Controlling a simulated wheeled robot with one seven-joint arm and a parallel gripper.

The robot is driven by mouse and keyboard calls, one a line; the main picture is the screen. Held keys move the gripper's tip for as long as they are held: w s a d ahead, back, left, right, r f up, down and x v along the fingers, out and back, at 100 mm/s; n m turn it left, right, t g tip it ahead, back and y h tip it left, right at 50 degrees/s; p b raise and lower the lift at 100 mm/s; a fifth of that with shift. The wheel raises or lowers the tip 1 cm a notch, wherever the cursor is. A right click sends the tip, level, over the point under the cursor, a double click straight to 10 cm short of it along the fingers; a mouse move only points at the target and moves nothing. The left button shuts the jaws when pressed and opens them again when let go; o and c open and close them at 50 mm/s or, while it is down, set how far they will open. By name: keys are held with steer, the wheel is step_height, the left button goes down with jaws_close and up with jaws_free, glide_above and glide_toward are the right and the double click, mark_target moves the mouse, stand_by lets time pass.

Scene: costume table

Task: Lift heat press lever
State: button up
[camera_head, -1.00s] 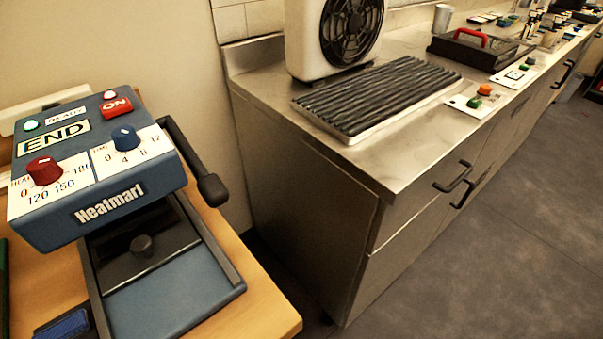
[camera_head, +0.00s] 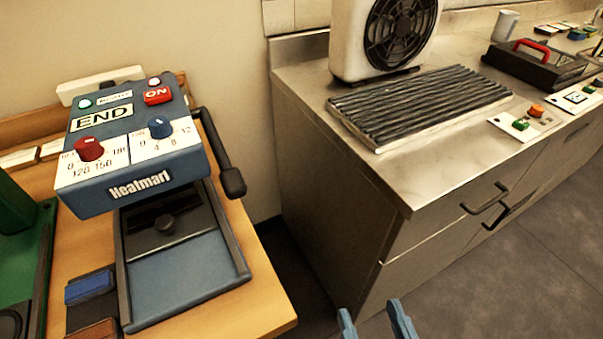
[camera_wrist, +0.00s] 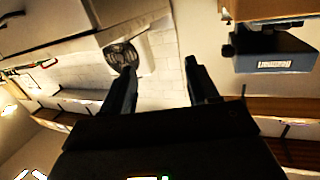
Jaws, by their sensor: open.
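The blue heat press (camera_head: 135,190) labelled Heatmarl stands on the wooden table at the left in the head view. Its lever (camera_head: 215,150) is a black bar along the right side, with a dark knob (camera_head: 232,182) at its low front end. My gripper (camera_head: 375,312) shows only as two blue fingertips at the bottom edge, apart, right of the press and in front of the steel counter. In the wrist view my gripper (camera_wrist: 158,78) is open and empty. The press (camera_wrist: 275,55) shows upside down there at the upper right, away from the fingers.
A steel counter (camera_head: 345,225) with drawer handles stands to the right. A green device (camera_head: 25,250) sits left of the press. A floor gap lies between table and counter.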

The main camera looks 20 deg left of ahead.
mark_target(233, 181)
steer(key=w+a+r+n+g+y+p, duration=0.1)
steer(key=w+a+r, duration=0.1)
steer(key=a, duration=0.5)
steer(key=w+a+r+n+g+y, duration=0.1)
steer(key=w+a+r+y, duration=0.1)
steer(key=a, duration=0.5)
steer(key=w+a+r+n+g+y+p, duration=0.1)
steer(key=w+a+r+n+y, duration=0.1)
steer(key=a, duration=0.5)
steer(key=shift+w+r+p, duration=0.2)
steer(key=shift+w+r, duration=0.1)
steer(key=shift+r, duration=0.25)
steer(key=shift+w+r+p, duration=0.15)
steer(key=shift+w+r, duration=0.1)
steer(key=shift+r, duration=0.25)
steer(key=shift+w+a+f, duration=0.1)
steer(key=shift+w+a, duration=0.35)
steer(key=shift+a, duration=0.1)
steer(key=shift+c, duration=0.3)
jaws_close()
